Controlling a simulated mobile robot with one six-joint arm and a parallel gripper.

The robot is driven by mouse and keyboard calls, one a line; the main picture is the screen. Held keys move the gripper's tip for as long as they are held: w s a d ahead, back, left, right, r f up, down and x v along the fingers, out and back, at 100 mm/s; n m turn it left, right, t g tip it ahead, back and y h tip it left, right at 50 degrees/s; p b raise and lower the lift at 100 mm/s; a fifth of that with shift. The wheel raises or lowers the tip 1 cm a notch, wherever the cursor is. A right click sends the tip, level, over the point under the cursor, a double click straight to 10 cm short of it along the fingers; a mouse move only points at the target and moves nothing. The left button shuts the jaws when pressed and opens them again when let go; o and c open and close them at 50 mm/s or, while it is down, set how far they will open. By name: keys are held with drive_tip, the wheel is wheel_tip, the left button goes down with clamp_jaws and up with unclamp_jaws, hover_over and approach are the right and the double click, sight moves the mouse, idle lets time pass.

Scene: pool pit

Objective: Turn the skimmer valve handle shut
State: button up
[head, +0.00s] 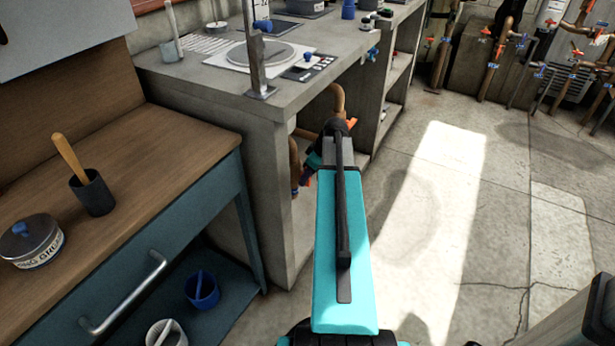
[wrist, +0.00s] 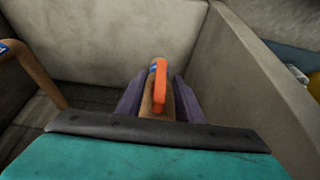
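An orange valve handle (wrist: 158,84) stands on a copper pipe (wrist: 155,104) inside a concrete bay under the counter, in the wrist view. My gripper (wrist: 161,80) reaches down over it. Its two purple fingers stand apart, one to the left and one to the right of the handle and pipe. The handle is between them, and I see no clear grip on it. In the head view, a bit of orange (head: 351,122) shows beyond my arm's end, and my arm hides most of the fingers. I cannot read a skimmer label here.
The concrete bay wall (wrist: 255,80) rises close on the right in the wrist view. Another copper pipe (wrist: 40,75) stands at left. In the head view, the concrete counter (head: 220,95) overhangs the bay, and a wooden bench (head: 130,180) is at left. The floor at right is clear.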

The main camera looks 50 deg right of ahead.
clamp_jaws()
drive_tip(key=shift+a, duration=0.15)
drive_tip(key=shift+d+r+y+p, duration=0.25)
drive_tip(key=shift+y+p, duration=0.25)
drive_tip(key=shift+p, duration=0.55)
drive_tip(key=y+p, duration=0.1)
drive_tip(key=p, duration=0.1)
drive_tip(key=y+p, duration=0.1)
drive_tip(key=m+g+y+p, duration=0.1)
drive_tip(key=p, duration=0.1)
drive_tip(key=shift+w+d+p, duration=0.15)
drive_tip(key=shift+d+p, duration=0.1)
drive_tip(key=shift+p, duration=0.05)
drive_tip(key=shift+d+f+m+g+y+p, duration=0.15)
drive_tip(key=shift+m+y+p, duration=0.1)
drive_tip(key=shift+y+p, duration=0.9)
drive_tip(key=shift+a+f+m+g+y+p, duration=0.1)
drive_tip(key=shift+m+y+p, duration=0.2)
drive_tip(key=shift+y+p, duration=0.75)
drive_tip(key=shift+d+f+m+g+y+p, duration=0.15)
drive_tip(key=shift+m+y+p, duration=0.1)
drive_tip(key=shift+y+p, duration=0.9)
drive_tip(key=shift+a+y, duration=0.15)
drive_tip(key=shift+y, duration=0.1)
